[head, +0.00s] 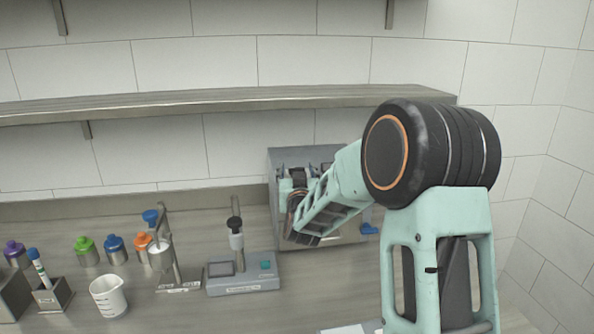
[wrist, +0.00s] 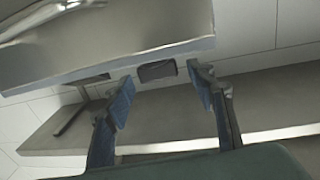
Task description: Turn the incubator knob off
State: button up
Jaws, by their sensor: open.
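The incubator appears to be the grey metal box (head: 345,237) at the back of the counter in the head view, partly hidden behind my arm. In the wrist view a grey metal box (wrist: 130,40) with a handle fills the top. My gripper (wrist: 160,82) is open and empty, with its two blue-grey fingers apart. A small dark block (wrist: 157,71) at the box's edge shows between the fingertips; I cannot tell whether it is the knob. No finger visibly grips it. In the head view my gripper (head: 298,178) is in front of the box's upper left.
A wall shelf (head: 220,101) runs above the counter. Left of the incubator stand a small grey device (head: 243,281), a metal stand (head: 178,285), several colored-cap bottles (head: 115,248) and a white beaker (head: 108,297). A blue part (head: 368,229) shows at the incubator's right.

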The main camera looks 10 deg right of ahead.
jog(key=shift+c, duration=0.2)
jog(key=c, duration=1.1)
jog(key=shift+c, duration=0.2)
jog(key=n+y+b, duration=0.1)
jog(key=y+b, duration=0.1)
jog(key=b, duration=0.1)
jog(key=shift+d+n+y, duration=0.1)
jog(key=shift+n+y, duration=0.2)
jog(key=o, duration=1.2)
jog(key=shift+s, duration=0.1)
jog(key=s, duration=1.2)
jog(key=shift+d, duration=0.1)
